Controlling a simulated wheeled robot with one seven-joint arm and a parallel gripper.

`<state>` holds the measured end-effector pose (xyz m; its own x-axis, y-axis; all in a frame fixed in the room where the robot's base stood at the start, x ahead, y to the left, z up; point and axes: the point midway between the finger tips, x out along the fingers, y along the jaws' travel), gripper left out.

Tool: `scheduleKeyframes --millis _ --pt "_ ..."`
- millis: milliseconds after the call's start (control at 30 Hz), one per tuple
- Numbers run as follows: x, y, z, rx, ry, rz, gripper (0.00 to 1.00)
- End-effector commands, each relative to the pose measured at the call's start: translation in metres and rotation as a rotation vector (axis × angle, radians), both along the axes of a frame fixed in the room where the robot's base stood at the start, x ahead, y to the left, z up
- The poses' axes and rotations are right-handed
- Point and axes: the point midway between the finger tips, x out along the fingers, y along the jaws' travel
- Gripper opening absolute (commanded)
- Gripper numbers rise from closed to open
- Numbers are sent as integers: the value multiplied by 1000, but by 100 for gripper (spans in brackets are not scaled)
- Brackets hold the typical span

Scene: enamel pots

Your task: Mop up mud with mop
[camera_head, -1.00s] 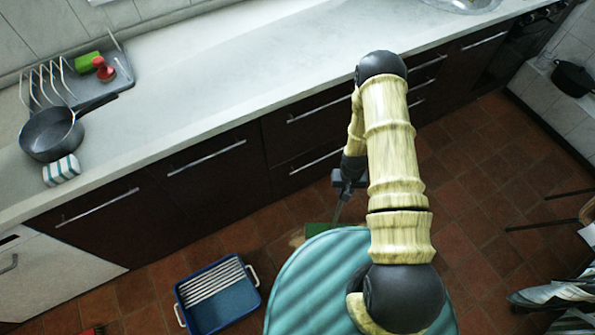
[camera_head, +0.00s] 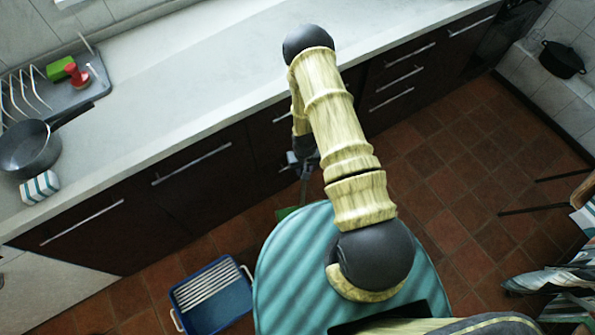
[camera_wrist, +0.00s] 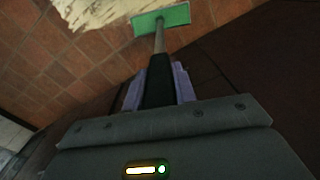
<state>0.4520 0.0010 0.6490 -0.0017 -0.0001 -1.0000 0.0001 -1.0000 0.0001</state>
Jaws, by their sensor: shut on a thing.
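The mop has a flat green head (camera_wrist: 165,18) on a grey pole (camera_wrist: 159,42) with a black handle (camera_wrist: 159,80). My gripper (camera_wrist: 158,88) is shut on the black handle, its purple fingers on either side. The mud is a pale tan patch (camera_wrist: 85,10) on the floor at the top of the wrist view, beside the mop head. In the head view my gripper (camera_head: 303,165) is low in front of the dark cabinets. A bit of the green mop head (camera_head: 287,212) shows below it, partly hidden by my teal body. I cannot make out the mud in the head view.
A blue tray bucket (camera_head: 213,300) with a white ribbed part stands on the tiled floor at lower left. Dark cabinets (camera_head: 190,185) under the counter (camera_head: 180,95) stand close behind my gripper. Chair legs (camera_head: 535,210) are at right. Open floor (camera_head: 440,200) lies right of my arm.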

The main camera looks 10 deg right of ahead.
Motion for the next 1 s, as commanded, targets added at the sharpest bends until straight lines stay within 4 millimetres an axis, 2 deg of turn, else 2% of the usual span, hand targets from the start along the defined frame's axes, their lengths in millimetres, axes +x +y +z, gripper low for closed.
scheduleKeyframes --millis 367,1000 --pt "2 3 -4 2 -1 10 0" --pt "25 5 -48 24 -1 97 0"
